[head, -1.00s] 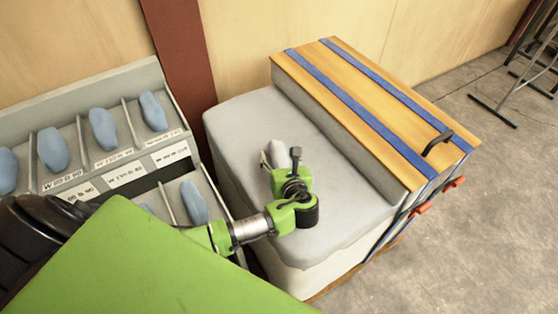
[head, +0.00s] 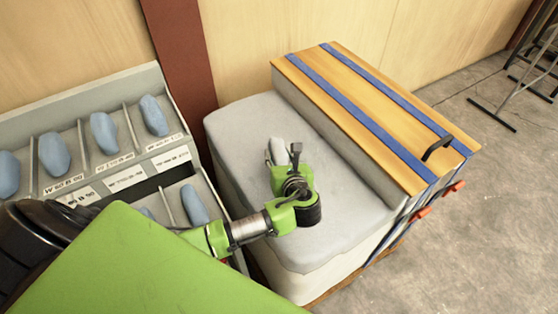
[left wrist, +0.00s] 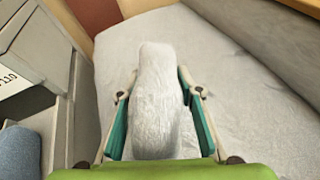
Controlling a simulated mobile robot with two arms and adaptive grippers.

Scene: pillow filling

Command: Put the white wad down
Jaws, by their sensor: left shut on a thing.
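A white wad (left wrist: 157,95), elongated and fuzzy, sits between the two fingers of my left gripper (left wrist: 157,112) in the left wrist view. The fingers press on it from both sides. In the head view the left gripper (head: 286,152) is over the grey padded surface (head: 250,125), with the wad (head: 277,151) showing pale beside it, partly hidden by the wrist. The padded surface lies under the wad. Whether the wad touches it I cannot tell. My right gripper is not in view.
A grey sorting rack (head: 85,110) with blue wads in compartments stands at the left. A wall is behind; concrete floor is open at right.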

